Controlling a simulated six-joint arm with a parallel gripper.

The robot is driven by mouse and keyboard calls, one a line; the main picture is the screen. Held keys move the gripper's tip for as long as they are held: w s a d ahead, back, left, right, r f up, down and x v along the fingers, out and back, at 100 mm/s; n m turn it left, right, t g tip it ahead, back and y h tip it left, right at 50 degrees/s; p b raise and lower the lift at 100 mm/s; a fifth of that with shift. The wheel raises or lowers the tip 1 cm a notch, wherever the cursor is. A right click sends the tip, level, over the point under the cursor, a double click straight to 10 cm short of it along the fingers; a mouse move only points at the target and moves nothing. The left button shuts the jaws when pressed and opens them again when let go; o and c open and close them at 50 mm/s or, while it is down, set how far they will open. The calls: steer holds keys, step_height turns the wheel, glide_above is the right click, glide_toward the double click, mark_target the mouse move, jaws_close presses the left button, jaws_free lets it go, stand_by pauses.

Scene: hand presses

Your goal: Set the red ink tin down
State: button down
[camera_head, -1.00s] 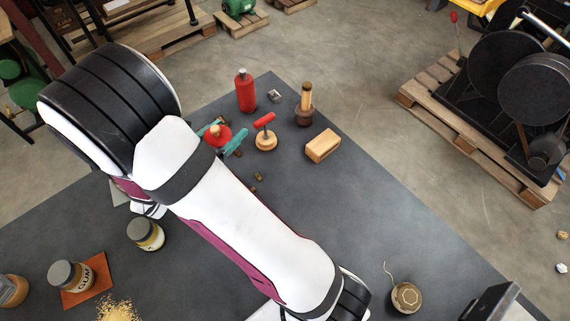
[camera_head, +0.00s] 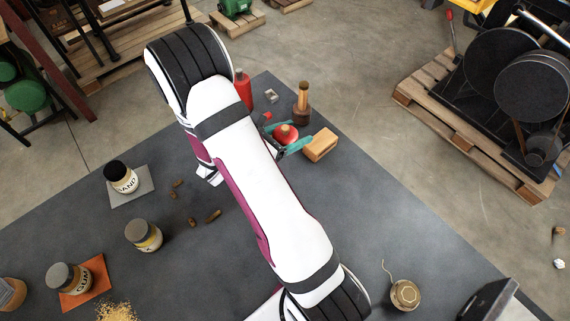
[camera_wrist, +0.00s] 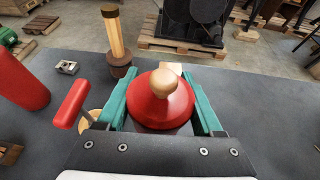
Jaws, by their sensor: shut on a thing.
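The red ink tin (camera_head: 287,134) is a red, dome-topped round thing with a wooden knob. My gripper (camera_head: 284,140) is shut on it, one teal finger on each side. In the wrist view the tin (camera_wrist: 150,113) sits upright between the fingers of my gripper (camera_wrist: 160,98). It is over the right part of the dark table (camera_head: 345,220), just left of the wooden block (camera_head: 321,145). Its underside is hidden, so I cannot tell whether it touches the table.
A stamp with a red handle (camera_wrist: 72,101) and round wooden base stands close left of the gripper. A red bottle (camera_head: 243,88), a small metal piece (camera_head: 271,96) and a wooden-handled tool (camera_head: 302,103) stand behind. The table in front of the block is clear.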

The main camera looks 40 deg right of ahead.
mark_target(292, 160)
step_height(292, 160, down, 9)
steer(key=shift+r, duration=0.1)
steer(key=shift+c, duration=0.2)
jaws_free()
steer(key=shift+f, duration=0.2)
